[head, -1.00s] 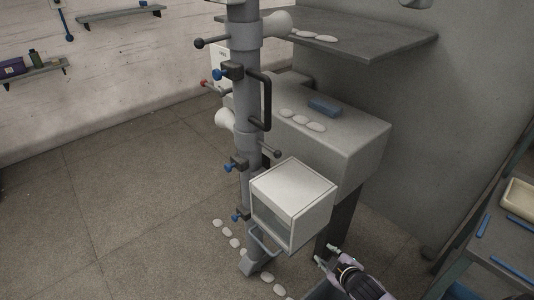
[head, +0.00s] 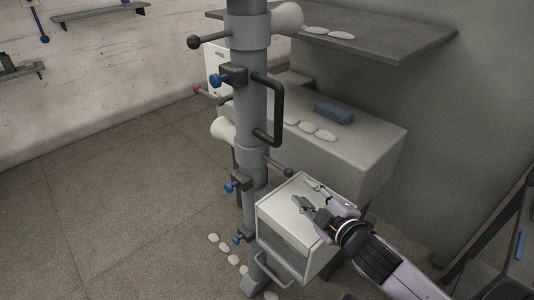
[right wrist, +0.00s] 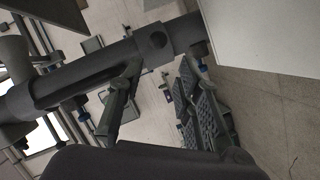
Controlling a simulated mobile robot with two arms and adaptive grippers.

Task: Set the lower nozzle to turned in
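The lower nozzle (head: 224,130) is a pale cone on the grey upright column (head: 252,110); its wide mouth points left. A lever with a dark ball end (head: 288,172) sticks out to the right, just below that nozzle's level. The upper nozzle (head: 287,18) points right, and its ball-ended lever (head: 196,41) points left. My right gripper (head: 309,193) is open and empty, over the pale box and a little right of and below the lower lever's ball. In the right wrist view, its fingers (right wrist: 158,105) are apart with the column beyond. My left gripper is not in view.
The pale box (head: 284,240) with a wire handle stands low beside the column. A black loop handle (head: 277,110) and blue-knobbed clamps (head: 234,186) stick out from the column. A grey bench (head: 360,140) and shelf (head: 400,50) stand behind. Floor at left is open.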

